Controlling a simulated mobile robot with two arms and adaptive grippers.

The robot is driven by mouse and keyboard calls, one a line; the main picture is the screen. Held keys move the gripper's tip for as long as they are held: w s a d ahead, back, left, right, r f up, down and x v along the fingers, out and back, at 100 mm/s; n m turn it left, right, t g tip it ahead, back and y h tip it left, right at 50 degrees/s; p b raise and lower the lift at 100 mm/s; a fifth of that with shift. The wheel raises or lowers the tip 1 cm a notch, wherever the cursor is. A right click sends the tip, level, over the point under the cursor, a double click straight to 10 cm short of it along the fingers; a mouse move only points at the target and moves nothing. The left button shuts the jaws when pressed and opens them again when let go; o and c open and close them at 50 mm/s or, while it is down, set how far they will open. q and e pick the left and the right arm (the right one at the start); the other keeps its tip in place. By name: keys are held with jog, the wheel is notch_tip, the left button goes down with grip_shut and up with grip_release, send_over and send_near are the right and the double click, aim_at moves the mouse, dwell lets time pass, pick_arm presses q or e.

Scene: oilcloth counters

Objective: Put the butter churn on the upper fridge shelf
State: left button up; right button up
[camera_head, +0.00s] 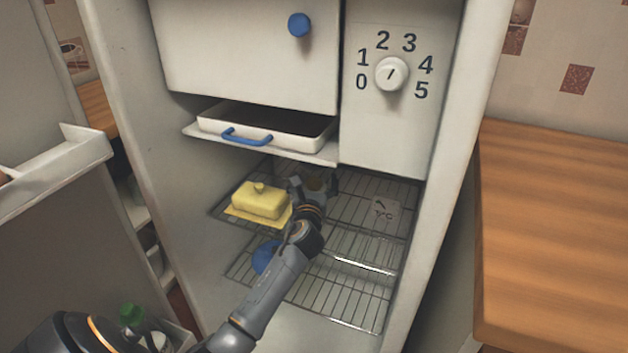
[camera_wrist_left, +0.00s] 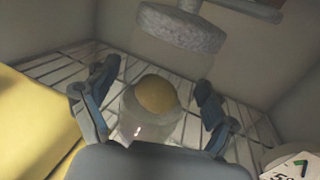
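The butter churn (camera_wrist_left: 158,112) looks like a clear glass jar with a round yellow-tan top. In the left wrist view it stands between the two fingers of my left gripper (camera_wrist_left: 152,105), with gaps on both sides. The fingers are spread and do not appear closed on it. In the head view my left gripper (camera_head: 308,188) reaches into the fridge over the upper wire shelf (camera_head: 350,212). Only a dim part of the churn (camera_head: 318,181) shows behind the gripper there. My right gripper is not in view.
A yellow butter dish (camera_head: 259,201) stands left of the gripper on the upper shelf. A white tray (camera_head: 270,128) hangs above. A blue item (camera_head: 266,256) sits on the lower shelf. The open door (camera_head: 50,180) is at left.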

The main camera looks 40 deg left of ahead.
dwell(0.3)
pick_arm(q)
jog(key=shift+s+r, duration=0.1)
jog(key=p+v, duration=0.1)
jog(key=v, duration=1.1)
jog(key=shift+p, duration=0.4)
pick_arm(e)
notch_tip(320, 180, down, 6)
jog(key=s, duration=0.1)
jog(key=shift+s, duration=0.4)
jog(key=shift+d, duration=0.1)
